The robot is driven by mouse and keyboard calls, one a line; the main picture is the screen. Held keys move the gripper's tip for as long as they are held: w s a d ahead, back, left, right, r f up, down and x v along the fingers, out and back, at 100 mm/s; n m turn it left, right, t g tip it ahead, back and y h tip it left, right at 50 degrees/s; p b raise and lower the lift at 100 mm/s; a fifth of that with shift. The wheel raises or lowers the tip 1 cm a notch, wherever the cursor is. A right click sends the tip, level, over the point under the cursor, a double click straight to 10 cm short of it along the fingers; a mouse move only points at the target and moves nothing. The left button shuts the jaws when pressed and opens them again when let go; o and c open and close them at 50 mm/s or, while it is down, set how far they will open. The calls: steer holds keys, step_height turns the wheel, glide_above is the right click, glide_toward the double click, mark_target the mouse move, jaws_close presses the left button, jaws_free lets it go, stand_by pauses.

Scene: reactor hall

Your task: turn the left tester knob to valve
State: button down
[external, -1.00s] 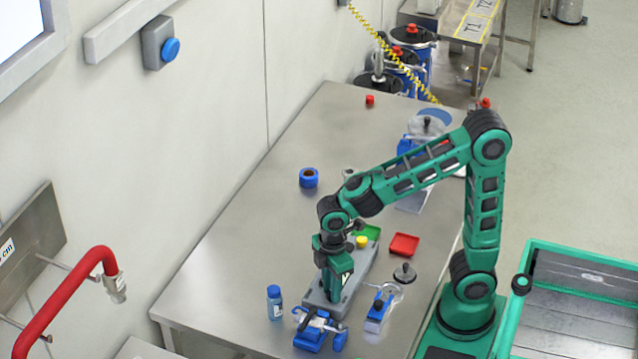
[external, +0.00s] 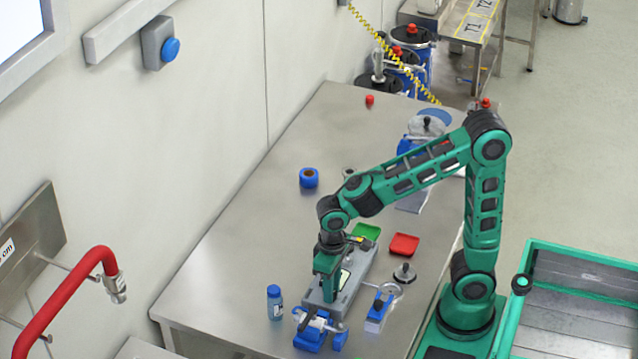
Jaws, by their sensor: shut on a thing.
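The grey tester (external: 352,290) lies on the steel table, below my wrist. My gripper (external: 327,297) points down at the near left end of the tester and is shut on the left tester knob. The knob itself is hidden by the fingers, so its pointer and setting cannot be read. A pale panel shows on the tester's top beside the gripper.
A blue device (external: 312,332) stands close at the tester's near end. A blue bottle (external: 274,302) is to the left. A blue-and-white block (external: 379,312) and a dark knobbed disc (external: 404,274) are to the right.

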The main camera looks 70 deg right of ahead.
steer(key=shift+w+r+m, duration=0.1)
steer(key=shift+w+m, duration=0.05)
steer(key=shift+m, duration=1.95)
steer(key=c, duration=1.5)
jaws_free()
step_height(320, 180, up, 11)
steer(key=shift+f, duration=0.2)
